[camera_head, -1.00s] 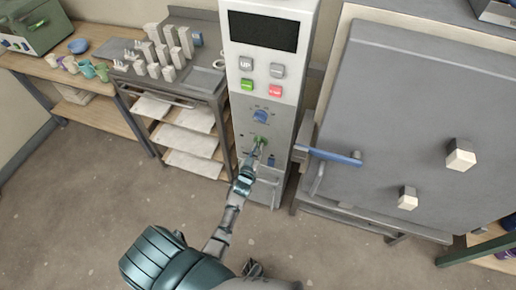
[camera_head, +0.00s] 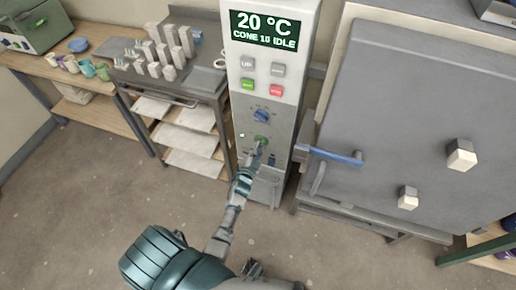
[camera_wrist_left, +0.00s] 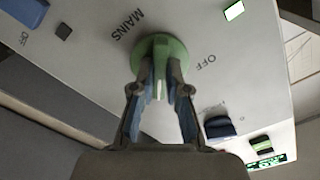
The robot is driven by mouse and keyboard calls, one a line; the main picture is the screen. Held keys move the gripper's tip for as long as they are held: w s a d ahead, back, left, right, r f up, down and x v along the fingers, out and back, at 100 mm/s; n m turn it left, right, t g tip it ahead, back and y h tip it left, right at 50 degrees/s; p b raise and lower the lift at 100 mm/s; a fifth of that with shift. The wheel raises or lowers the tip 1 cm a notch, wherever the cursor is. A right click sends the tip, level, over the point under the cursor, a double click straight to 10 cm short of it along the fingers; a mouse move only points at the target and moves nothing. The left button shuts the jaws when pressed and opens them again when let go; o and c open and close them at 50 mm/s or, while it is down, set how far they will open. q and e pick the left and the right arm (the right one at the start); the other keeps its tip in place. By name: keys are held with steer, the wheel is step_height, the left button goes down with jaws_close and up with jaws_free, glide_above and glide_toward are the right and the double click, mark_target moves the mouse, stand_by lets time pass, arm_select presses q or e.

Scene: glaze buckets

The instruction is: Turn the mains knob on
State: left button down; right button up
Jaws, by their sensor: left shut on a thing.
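The green mains knob (camera_head: 262,139) is on the lower front of the grey control panel (camera_head: 283,128). In the left wrist view the knob (camera_wrist_left: 161,47) has a round base and a raised grip bar with a pale mark, beside the words MAINS and OFF. My left gripper (camera_head: 258,149) is shut on the knob, with one finger (camera_wrist_left: 160,88) on each side of the bar in the wrist view. The panel display (camera_head: 264,29) is lit and reads 20 °C, CONE 10 IDLE. A small lamp (camera_head: 241,135) beside the knob glows. My right gripper is not in view.
A blue dial (camera_head: 261,115) and several push buttons sit above the knob. The kiln door (camera_head: 400,120) with its blue handle (camera_head: 335,156) stands to the right. A shelf cart (camera_head: 185,95) with pale blocks stands to the left. The floor in front is clear.

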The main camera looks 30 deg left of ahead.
arm_select(q)
steer(key=shift+w+d+r+m, duration=0.1)
steer(key=shift+w+r+m, duration=0.05)
steer(key=shift+r+m, duration=0.3)
steer(key=shift+f, duration=0.15)
steer(key=c, duration=1.2)
jaws_free()
steer(key=shift+o, duration=0.2)
steer(key=shift+f, duration=0.2)
steer(key=v, duration=1.2)
steer(key=shift+f, duration=0.1)
